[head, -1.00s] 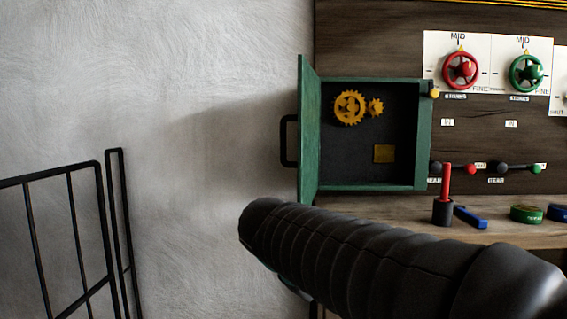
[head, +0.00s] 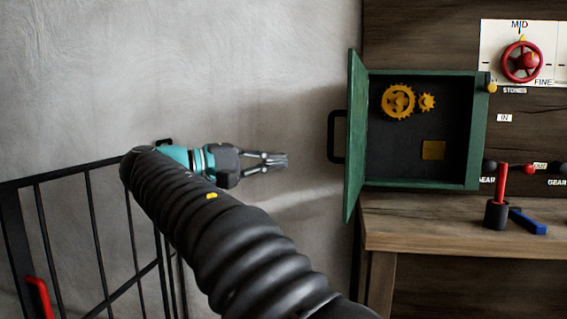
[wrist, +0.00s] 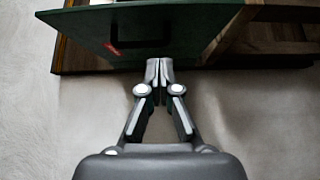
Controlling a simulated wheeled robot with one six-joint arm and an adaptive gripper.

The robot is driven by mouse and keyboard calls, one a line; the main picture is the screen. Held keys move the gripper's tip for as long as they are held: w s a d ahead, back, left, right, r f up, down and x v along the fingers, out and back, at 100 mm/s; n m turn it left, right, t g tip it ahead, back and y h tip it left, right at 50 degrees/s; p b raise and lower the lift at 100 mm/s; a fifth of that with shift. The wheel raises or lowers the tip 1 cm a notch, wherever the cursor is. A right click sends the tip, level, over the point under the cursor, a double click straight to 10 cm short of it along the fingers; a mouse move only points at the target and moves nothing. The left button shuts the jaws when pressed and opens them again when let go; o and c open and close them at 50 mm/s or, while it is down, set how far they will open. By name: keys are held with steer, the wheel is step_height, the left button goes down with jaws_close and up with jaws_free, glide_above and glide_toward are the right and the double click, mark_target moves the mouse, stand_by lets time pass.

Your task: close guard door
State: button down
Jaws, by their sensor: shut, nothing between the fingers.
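The green guard door (head: 355,135) stands open, swung out on the left side of the green guard box (head: 475,130). Its black handle (head: 335,137) is on the door's outer face, toward the wall. Inside the box are two yellow gears (head: 399,101) and a small yellow plate (head: 433,150). My gripper (head: 286,160) is shut and empty, left of the door and apart from the handle, pointing right. In the wrist view my gripper (wrist: 160,66) is shut below the green door panel (wrist: 150,28), which bears a red mark.
A wooden bench (head: 460,222) stands below the box, with a black holder (head: 496,214) with a red lever and a blue piece (head: 528,221) on it. A red handwheel (head: 522,61) is at the upper right. A black railing (head: 90,230) is at the left. Bare wall lies between railing and door.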

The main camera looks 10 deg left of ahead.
mark_target(331, 160)
steer(key=shift+w+d+b, duration=0.25)
steer(key=shift+w+d, duration=0.35)
steer(key=shift+d, duration=1.15)
steer(key=shift+w+d+b, duration=0.25)
steer(key=shift+w+d, duration=0.3)
steer(key=shift+d, duration=1.15)
steer(key=shift+w+d+b, duration=0.25)
steer(key=shift+w+d, duration=0.35)
steer(key=shift+d, duration=1.15)
steer(key=shift+s+d+f, duration=0.1)
